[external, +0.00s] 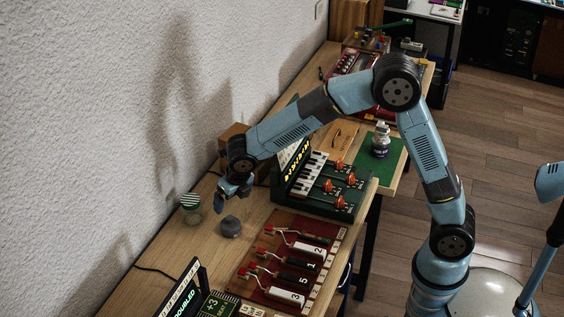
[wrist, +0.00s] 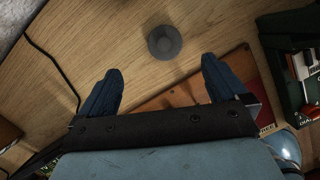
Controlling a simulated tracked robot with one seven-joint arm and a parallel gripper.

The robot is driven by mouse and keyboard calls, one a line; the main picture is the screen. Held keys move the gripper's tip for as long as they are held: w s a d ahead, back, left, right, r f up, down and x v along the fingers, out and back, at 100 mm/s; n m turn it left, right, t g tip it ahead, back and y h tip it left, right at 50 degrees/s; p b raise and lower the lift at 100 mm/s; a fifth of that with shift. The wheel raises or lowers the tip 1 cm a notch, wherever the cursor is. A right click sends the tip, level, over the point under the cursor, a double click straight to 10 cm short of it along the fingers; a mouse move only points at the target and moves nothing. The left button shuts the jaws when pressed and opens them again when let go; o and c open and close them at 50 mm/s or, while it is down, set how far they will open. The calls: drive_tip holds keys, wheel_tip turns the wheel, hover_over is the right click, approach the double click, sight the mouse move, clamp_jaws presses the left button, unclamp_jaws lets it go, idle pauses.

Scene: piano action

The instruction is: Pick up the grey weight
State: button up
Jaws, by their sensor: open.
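The grey weight (external: 231,227) is a small round grey piece standing on the wooden table, left of the dark red board. In the wrist view the weight (wrist: 164,42) shows from above, beyond the fingertips and between their lines. My gripper (external: 232,197) is above the table, close to the weight and apart from it. In the wrist view my gripper (wrist: 161,76) has its two dark blue fingers spread wide with nothing between them.
A jar with a striped lid (external: 190,204) stands left of the weight. The red board (external: 293,258) with numbered pieces is to the right, and the green keyboard unit (external: 325,190) is behind it. A black cable (wrist: 50,62) lies on the table. Bare wood surrounds the weight.

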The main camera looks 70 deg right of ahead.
sight(230, 217)
drive_tip(key=x, duration=0.8)
drive_tip(key=shift+f, duration=0.1)
drive_tip(key=shift+s+d+x, duration=0.15)
drive_tip(key=shift+s+x, duration=0.05)
drive_tip(key=shift+x, duration=0.9)
drive_tip(key=shift+s+d+x, duration=0.15)
drive_tip(key=shift+x, duration=0.95)
drive_tip(key=shift+w+f, duration=0.15)
drive_tip(key=shift+f, duration=0.35)
drive_tip(key=c, duration=1.8)
clamp_jaws()
drive_tip(key=shift+r, duration=0.2)
